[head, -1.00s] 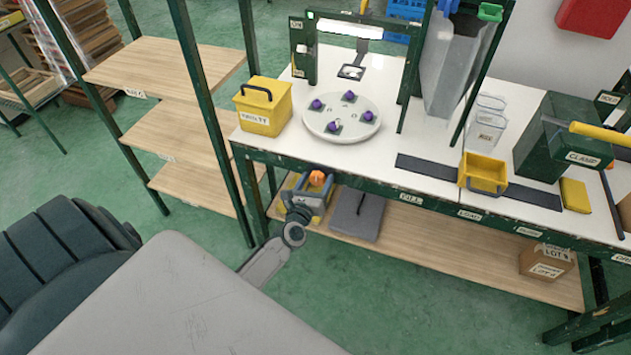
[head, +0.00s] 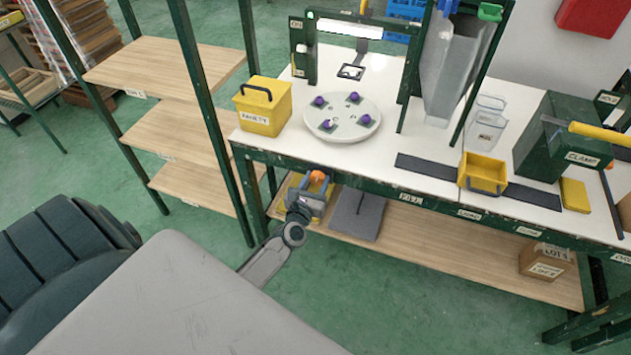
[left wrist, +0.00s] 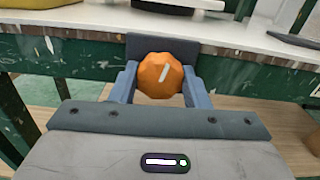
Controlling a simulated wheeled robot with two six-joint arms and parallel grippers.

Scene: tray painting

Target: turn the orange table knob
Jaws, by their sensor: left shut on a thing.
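The orange knob (left wrist: 160,76) is faceted and has a white mark that leans to the right of upright. In the left wrist view it sits between the two fingers of my left gripper (left wrist: 160,90), which is shut on it. In the head view the orange knob (head: 317,177) shows small at the table's front edge, with my left gripper (head: 313,188) around it. My right gripper is in neither view.
A round white tray (head: 342,134) with several purple-topped pieces stands on the white table (head: 413,154) above the knob. A yellow bin (head: 262,117) is left of it. A grey slab (head: 357,222) lies on the wooden shelf (head: 450,255) below.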

